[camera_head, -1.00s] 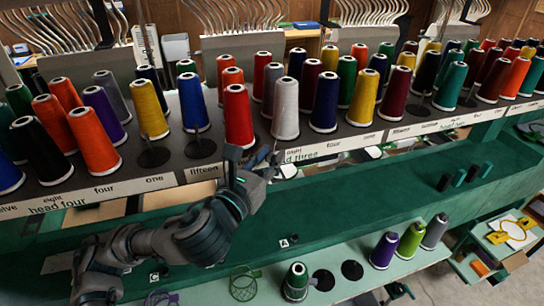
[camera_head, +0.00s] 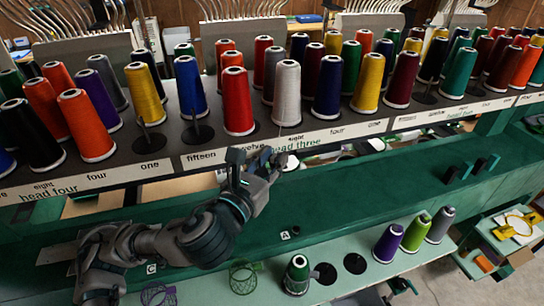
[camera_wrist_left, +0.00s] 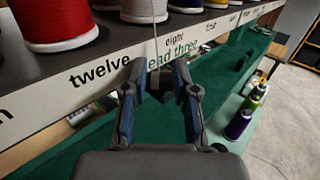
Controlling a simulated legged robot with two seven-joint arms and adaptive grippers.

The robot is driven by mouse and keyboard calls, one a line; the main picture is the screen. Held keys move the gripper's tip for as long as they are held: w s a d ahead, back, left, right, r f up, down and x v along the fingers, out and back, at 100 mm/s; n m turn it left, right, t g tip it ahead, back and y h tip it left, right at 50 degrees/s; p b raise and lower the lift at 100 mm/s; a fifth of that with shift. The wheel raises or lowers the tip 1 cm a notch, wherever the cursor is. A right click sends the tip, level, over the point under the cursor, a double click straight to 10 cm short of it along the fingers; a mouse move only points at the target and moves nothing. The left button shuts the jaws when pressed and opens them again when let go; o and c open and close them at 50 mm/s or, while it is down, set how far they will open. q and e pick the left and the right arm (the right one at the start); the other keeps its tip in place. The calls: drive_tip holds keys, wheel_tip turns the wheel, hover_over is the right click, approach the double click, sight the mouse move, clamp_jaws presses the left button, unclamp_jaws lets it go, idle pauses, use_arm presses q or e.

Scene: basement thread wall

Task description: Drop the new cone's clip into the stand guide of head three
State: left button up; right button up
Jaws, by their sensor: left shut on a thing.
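My left gripper (camera_head: 271,163) is just below the front edge of the upper shelf, by the "head three" label (camera_head: 297,143). In the left wrist view the gripper (camera_wrist_left: 161,76) is shut on a small dark clip (camera_wrist_left: 181,84), mostly hidden between the fingers. A thin pale thread runs up from the fingertips towards a grey cone (camera_head: 287,93), whose base also shows in the left wrist view (camera_wrist_left: 143,10). The fingers cover part of the "head three" label (camera_wrist_left: 172,55). I cannot make out the stand guide. My right gripper is not recognisable in either view.
Many coloured cones crowd the upper shelf, including a red cone (camera_head: 237,102) left of the grey one. The green ledge (camera_head: 370,190) below is mostly clear. A lower shelf holds a green cone (camera_head: 297,275), a purple cone (camera_head: 388,243) and empty dark round spots.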

use_arm(q)
drive_tip(key=shift+d, duration=0.1)
drive_tip(key=shift+d, duration=0.25)
drive_tip(key=shift+a+p, duration=0.15)
drive_tip(key=shift+p, duration=0.25)
drive_tip(key=o, duration=0.9)
drive_tip(key=shift+c, duration=0.2)
drive_tip(key=shift+s, duration=0.1)
